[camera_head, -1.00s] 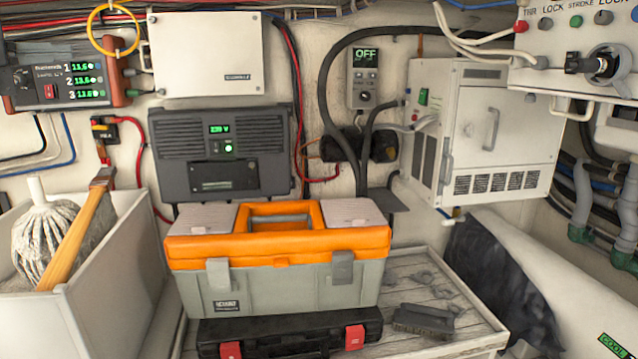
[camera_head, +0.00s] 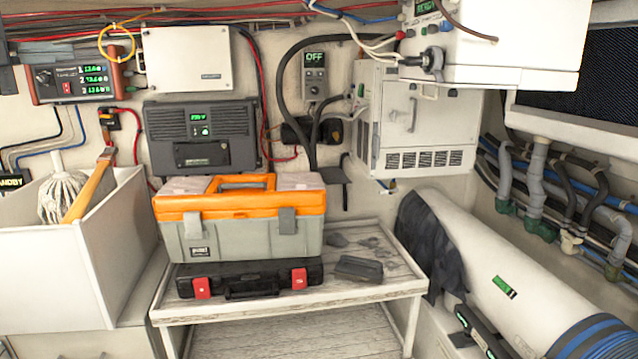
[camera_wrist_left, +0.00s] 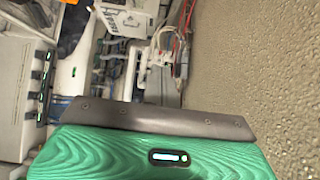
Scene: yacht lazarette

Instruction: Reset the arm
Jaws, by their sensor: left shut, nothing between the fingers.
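In the head view, no fingertips of my left gripper can be made out clearly. In the left wrist view a green ridged block (camera_wrist_left: 215,158) with a small lit display fills the bottom. A dark plate with screws (camera_wrist_left: 165,118) runs along its top edge. I cannot tell whether these are parts of my gripper. Nothing is seen held, and my left gripper is shut and empty. My right gripper is not in view.
An orange and grey toolbox (camera_head: 240,234) stands on a black case (camera_head: 250,290) on a low wooden table (camera_head: 340,294). A white bin (camera_head: 115,240) with a mop (camera_head: 60,195) is at left. A white cylinder (camera_head: 480,260) lies at right. Wall units hang behind.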

